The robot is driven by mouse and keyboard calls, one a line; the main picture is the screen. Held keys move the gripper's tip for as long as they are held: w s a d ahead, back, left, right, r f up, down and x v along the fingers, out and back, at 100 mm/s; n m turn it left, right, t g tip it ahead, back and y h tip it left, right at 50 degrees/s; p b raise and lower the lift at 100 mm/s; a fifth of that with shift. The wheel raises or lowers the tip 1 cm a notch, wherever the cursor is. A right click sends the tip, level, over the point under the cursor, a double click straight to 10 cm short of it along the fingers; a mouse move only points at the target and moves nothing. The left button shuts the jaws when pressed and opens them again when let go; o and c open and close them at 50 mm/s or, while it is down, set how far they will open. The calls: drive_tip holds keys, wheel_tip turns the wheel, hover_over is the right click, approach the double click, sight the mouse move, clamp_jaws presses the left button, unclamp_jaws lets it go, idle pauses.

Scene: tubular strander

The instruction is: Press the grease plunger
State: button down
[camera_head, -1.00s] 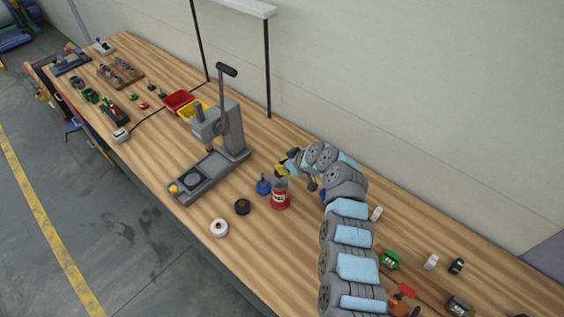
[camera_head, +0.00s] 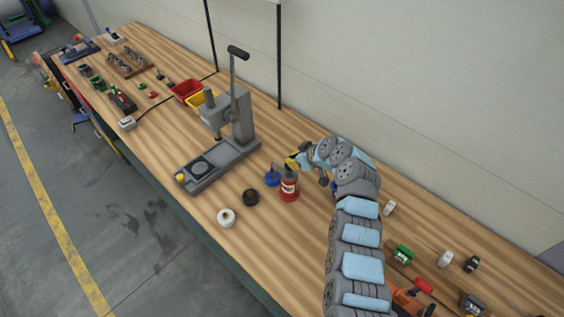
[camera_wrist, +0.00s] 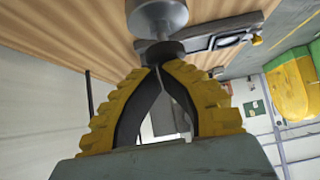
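The grease container is a red can (camera_head: 289,190) with a grey upper part, upright on the wooden bench in front of my arm. In the wrist view, a grey cylinder (camera_wrist: 158,18) with a narrower neck and dark round knob (camera_wrist: 160,48) stands just beyond my fingertips; it looks like the can's top and plunger. My gripper (camera_head: 291,162) is just above the can's top. In the wrist view its yellow fingers with black pads meet at the tips (camera_wrist: 159,67), with nothing seen between them. Tips and knob overlap in the view; I cannot tell whether they touch.
A blue item (camera_head: 272,177), a black ring (camera_head: 251,197) and a white roll (camera_head: 226,217) lie left of the can. A grey lever press (camera_head: 240,125) stands behind them. Several small items lie right of my arm. The bench's front middle is clear.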

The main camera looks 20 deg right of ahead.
drive_tip(key=shift+f, duration=0.15)
idle(0.3)
wheel_tip(320, 180, up, 4)
drive_tip(key=shift+r, duration=0.1)
drive_tip(key=shift+s+d+r, duration=0.1)
drive_tip(key=shift+s+r, duration=0.05)
drive_tip(key=shift+r, duration=0.15)
drive_tip(key=b+v, duration=0.1)
drive_tip(key=v, duration=0.8)
drive_tip(key=shift+s, duration=0.2)
drive_tip(key=shift+s+d+r, duration=0.1)
drive_tip(key=shift+d, duration=0.05)
